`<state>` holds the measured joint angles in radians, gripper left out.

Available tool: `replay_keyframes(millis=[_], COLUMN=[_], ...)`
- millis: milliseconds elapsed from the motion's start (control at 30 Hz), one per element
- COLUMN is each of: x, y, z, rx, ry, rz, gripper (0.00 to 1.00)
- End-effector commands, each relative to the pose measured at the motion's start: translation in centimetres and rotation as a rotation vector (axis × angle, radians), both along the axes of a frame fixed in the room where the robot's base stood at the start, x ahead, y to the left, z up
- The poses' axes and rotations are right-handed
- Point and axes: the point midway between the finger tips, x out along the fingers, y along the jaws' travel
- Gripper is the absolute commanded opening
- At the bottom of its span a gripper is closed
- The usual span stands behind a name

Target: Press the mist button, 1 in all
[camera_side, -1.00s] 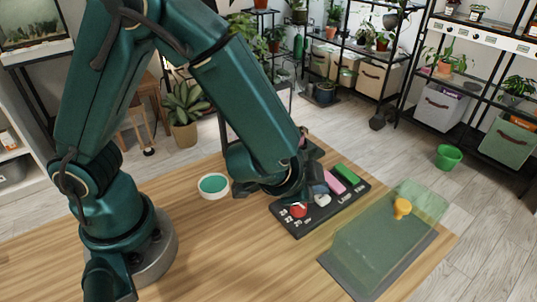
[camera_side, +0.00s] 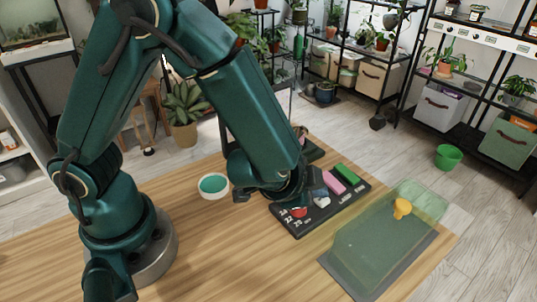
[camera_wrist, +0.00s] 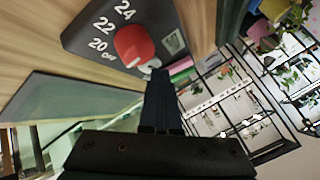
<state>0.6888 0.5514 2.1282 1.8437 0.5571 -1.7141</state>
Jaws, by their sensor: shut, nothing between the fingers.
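A black control panel (camera_side: 300,228) lies on the wooden table, in front of my gripper in the side view. It bears a red dial (camera_side: 298,212), a white part (camera_side: 321,202), a pink bar (camera_side: 346,182) and a green bar (camera_side: 346,173). In the wrist view the red dial (camera_wrist: 133,44) has 20, 22, 24 and Off printed beside it. I cannot read which control is the mist button. My gripper (camera_wrist: 160,76) is shut and empty. Its fingertips appear just beside the white part in the wrist view; whether they touch it is unclear. My arm hides part of the panel.
A translucent green cover (camera_side: 375,240) with a yellow knob (camera_side: 402,208) stands right of the panel on a grey base. A white bowl with green contents (camera_side: 214,185) sits to the left. The table front between them is clear.

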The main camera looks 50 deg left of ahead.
Motion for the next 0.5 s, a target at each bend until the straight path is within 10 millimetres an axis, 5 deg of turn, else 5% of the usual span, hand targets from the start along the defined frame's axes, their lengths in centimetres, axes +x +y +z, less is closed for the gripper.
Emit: replay_keyframes(millis=[500], x=[0.0], y=[0.0], z=[1.6], rx=[-0.002], ry=[-0.001], rz=[0.003], gripper=[0.00])
